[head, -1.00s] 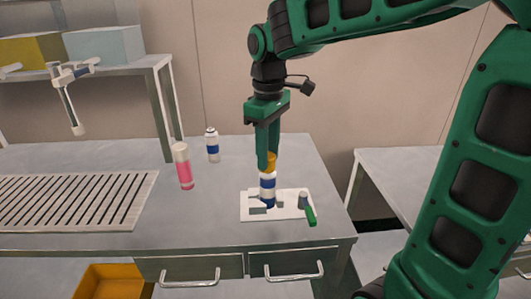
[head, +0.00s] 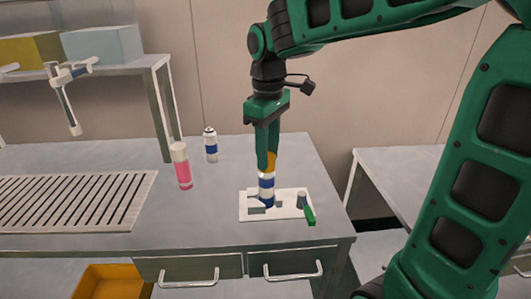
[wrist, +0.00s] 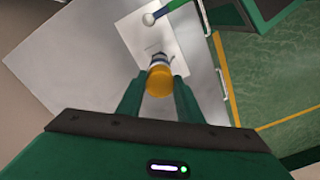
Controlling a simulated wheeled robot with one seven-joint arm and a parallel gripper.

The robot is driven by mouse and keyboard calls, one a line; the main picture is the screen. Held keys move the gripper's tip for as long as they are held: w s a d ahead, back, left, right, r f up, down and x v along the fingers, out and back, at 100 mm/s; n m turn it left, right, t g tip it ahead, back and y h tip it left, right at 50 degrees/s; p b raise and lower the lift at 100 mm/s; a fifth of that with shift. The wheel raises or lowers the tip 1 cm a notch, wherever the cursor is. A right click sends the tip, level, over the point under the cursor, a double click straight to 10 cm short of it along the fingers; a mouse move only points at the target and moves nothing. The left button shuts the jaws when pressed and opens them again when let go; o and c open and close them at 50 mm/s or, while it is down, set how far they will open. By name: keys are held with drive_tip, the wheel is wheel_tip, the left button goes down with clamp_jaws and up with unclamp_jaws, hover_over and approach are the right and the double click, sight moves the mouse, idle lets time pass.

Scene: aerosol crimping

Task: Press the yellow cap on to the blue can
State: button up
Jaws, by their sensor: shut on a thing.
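The blue can (head: 266,188), white with blue bands, stands upright in a holder on a white plate (head: 289,211) near the table's right front. The yellow cap (head: 272,160) is between the fingers of my gripper (head: 267,165), directly over the can's top. In the wrist view the cap (wrist: 159,82) sits between both fingertips, with the can (wrist: 160,59) mostly hidden behind it. My gripper is shut on the cap. The cap appears to meet the can's top, but I cannot tell how far down it sits.
A green-handled clamp (head: 309,213) is at the plate's right side. A pink bottle (head: 183,168) and a white-and-blue can (head: 211,146) stand to the left on the table. A slotted grate (head: 75,202) lies further left. A shelf (head: 110,66) rises at the back left.

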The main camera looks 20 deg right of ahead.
idle(0.3)
drive_tip(key=o, duration=1.6)
drive_tip(key=shift+o, duration=0.2)
drive_tip(key=shift+r, duration=3.5)
clamp_jaws()
